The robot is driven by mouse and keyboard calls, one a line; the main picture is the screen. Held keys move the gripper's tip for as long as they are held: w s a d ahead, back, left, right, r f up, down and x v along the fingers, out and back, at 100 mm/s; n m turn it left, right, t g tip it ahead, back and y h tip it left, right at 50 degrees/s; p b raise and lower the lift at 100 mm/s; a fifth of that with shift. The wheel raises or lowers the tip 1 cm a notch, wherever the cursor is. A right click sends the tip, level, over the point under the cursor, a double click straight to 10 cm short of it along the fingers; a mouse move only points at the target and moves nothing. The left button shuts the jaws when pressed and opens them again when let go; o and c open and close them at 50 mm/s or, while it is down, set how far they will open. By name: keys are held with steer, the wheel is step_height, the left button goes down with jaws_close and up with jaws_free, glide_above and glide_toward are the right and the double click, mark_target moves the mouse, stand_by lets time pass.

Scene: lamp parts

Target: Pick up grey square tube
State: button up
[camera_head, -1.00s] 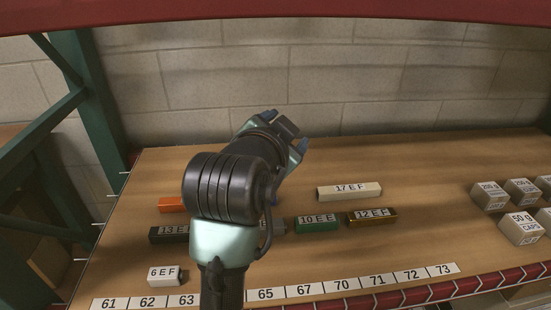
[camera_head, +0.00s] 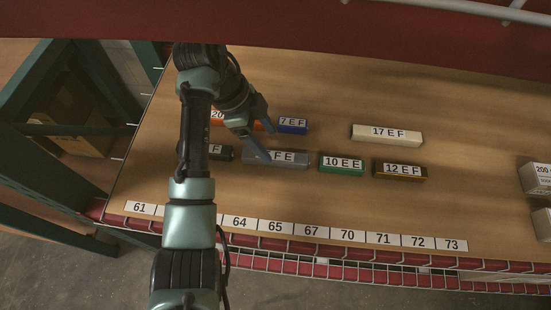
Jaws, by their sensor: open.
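The grey square tube (camera_head: 292,164) lies flat on the shelf, its long side running left to right. Its white label is partly hidden, and only its last letters "FE" show. My gripper (camera_head: 267,143) is open with its fingers pointing down. The nearer finger overlaps the left part of the tube in the picture; the farther finger is behind it, by the orange tube. Nothing is seen between the fingers. I cannot tell whether a finger touches the tube.
An orange tube (camera_head: 217,121) and blue 7 E F block (camera_head: 293,130) lie behind. A dark block (camera_head: 228,154) is left of the grey tube; green 10 E E (camera_head: 342,172) and brown 12 E F (camera_head: 400,179) are right. Cream 17 E F (camera_head: 386,142) is farther back. Numbered labels line the front edge.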

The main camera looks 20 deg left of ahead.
mark_target(278, 156)
steer(key=shift+b+x, duration=0.4)
steer(key=shift+x, duration=2.75)
jaws_close()
